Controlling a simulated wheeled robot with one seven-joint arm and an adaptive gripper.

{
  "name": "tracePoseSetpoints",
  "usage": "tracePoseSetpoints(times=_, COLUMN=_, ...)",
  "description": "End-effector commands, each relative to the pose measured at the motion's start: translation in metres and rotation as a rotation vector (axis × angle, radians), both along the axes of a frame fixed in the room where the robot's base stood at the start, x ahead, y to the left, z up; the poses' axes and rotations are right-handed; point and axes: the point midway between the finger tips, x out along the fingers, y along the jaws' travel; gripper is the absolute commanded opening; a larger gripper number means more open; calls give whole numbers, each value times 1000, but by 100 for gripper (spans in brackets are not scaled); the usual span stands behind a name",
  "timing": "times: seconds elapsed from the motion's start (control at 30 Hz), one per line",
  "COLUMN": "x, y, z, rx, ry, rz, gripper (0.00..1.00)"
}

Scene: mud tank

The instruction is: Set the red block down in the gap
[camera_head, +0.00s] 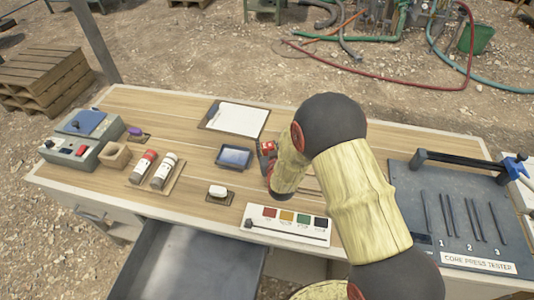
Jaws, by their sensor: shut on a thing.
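My gripper (267,158) is near the middle of the table, just right of a small dark blue-grey tray. It is small in view and partly hidden by my own wrist and forearm. A red block (268,147) shows at its fingers, and the gripper is shut on it. I cannot tell whether the block touches the table top. No gap can be made out clearly; the table right of the gripper is largely covered by my arm.
Around the gripper are the blue-grey tray (234,157), a clipboard (234,118), a white block on a small board (218,191) and a colour-swatch panel (288,224). A core press tester (460,215) fills the right. An open drawer (190,265) juts out in front.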

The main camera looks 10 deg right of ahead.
Motion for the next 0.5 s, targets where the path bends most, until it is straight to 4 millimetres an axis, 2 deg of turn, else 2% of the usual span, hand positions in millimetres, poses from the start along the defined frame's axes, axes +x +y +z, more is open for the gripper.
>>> tracePoseSetpoints(times=0.17, x=6, y=-1, z=-9, rx=0, ry=0, rz=0, gripper=12)
tracePoseSetpoints(times=0.4, x=7, y=0, z=-40, rx=0, ry=1, rz=1, gripper=12)
tracePoseSetpoints(times=0.5, x=7, y=0, z=-39, rx=0, ry=-1, rz=1, gripper=12)
